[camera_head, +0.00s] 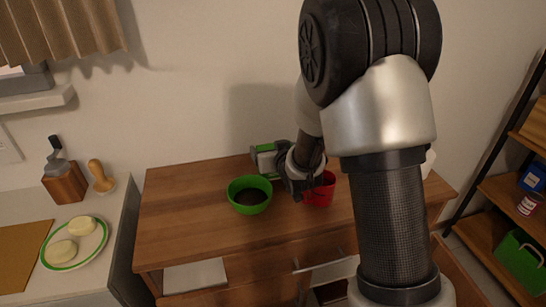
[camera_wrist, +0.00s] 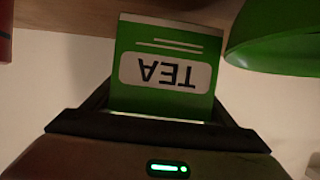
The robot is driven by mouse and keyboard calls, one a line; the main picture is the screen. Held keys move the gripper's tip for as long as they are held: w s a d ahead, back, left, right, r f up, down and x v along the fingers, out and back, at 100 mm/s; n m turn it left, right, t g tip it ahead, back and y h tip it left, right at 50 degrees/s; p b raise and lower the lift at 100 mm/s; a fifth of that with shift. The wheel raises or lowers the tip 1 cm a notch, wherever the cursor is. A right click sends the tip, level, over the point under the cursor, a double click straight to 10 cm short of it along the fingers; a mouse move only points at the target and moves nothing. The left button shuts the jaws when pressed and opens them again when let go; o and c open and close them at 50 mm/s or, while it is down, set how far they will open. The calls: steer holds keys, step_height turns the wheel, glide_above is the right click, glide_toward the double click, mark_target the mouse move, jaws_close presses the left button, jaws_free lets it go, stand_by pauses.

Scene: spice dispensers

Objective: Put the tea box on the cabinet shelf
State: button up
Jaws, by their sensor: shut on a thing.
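The tea box is green with a white label reading TEA, upside down in the wrist view (camera_wrist: 163,88). My gripper (camera_wrist: 163,106) is shut on it, with one dark finger at each side. In the head view the green and white box (camera_head: 264,150) shows at the far edge of the wooden cabinet top (camera_head: 190,225), partly hidden by my gripper (camera_head: 284,170). I cannot tell whether it touches the top. A wooden shelf unit (camera_head: 490,226) with a dark frame stands at the right edge.
A green bowl (camera_head: 250,207) with dark contents and a red cup (camera_head: 319,192) stand close to my gripper. The shelf unit holds a blue box (camera_head: 534,178), a can (camera_head: 528,204) and a green crate (camera_head: 521,262). The cabinet top's left part is clear.

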steer(key=shift+f, duration=1)
steer(key=shift+f, duration=0.1)
steer(key=shift+f+b, duration=0.1)
steer(key=shift+b, duration=0.25)
steer(key=o, duration=1.2)
